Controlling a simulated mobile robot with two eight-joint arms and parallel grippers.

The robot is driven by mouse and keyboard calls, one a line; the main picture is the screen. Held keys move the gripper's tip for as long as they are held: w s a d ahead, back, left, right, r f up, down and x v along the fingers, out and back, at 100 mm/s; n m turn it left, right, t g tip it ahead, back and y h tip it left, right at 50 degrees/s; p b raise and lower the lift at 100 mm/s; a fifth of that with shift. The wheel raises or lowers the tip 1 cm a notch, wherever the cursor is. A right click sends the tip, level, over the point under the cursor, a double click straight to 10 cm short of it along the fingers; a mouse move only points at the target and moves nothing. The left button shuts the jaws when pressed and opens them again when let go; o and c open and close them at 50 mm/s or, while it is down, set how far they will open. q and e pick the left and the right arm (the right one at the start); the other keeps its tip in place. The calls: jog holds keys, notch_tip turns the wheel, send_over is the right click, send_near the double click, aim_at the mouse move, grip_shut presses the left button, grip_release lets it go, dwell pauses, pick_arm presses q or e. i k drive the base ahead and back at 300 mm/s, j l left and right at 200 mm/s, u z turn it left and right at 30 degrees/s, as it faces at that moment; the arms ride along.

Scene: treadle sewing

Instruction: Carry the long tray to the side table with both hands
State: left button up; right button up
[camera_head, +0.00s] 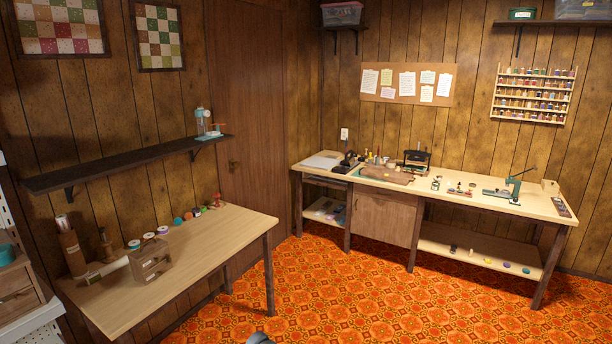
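A light wooden table (205,253) with dark legs stands at the left and may be the side table. A long workbench (460,200) runs along the back wall at the right. I cannot pick out the long tray for sure. A narrow dark tray-like piece (562,207) with small things lies at the workbench's right end. A flat brown piece (386,175) lies on the workbench's left half. Neither of my grippers shows. A small grey rounded piece at the bottom edge is too cut off to tell.
The left table holds a wooden rack (151,262), a brown cylinder (72,252) and several spools along its back. A dark wall shelf (125,164) hangs above it. A small drawer unit (18,291) stands at the left edge. The orange patterned floor (375,300) is clear between the tables.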

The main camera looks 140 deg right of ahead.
aim_at(239, 227)
jog(key=z, duration=5.1)
jog(key=i+u, duration=0.2)
jog(key=i, duration=0.9)
jog(key=i+j, duration=0.15)
jog(key=i, duration=3.15)
jog(key=i+z, duration=0.25)
jog(key=i, duration=0.2)
jog(key=i+j+z, duration=0.25)
jog(key=i, duration=0.15)
jog(key=i+j+z, duration=0.25)
jog(key=i, duration=0.2)
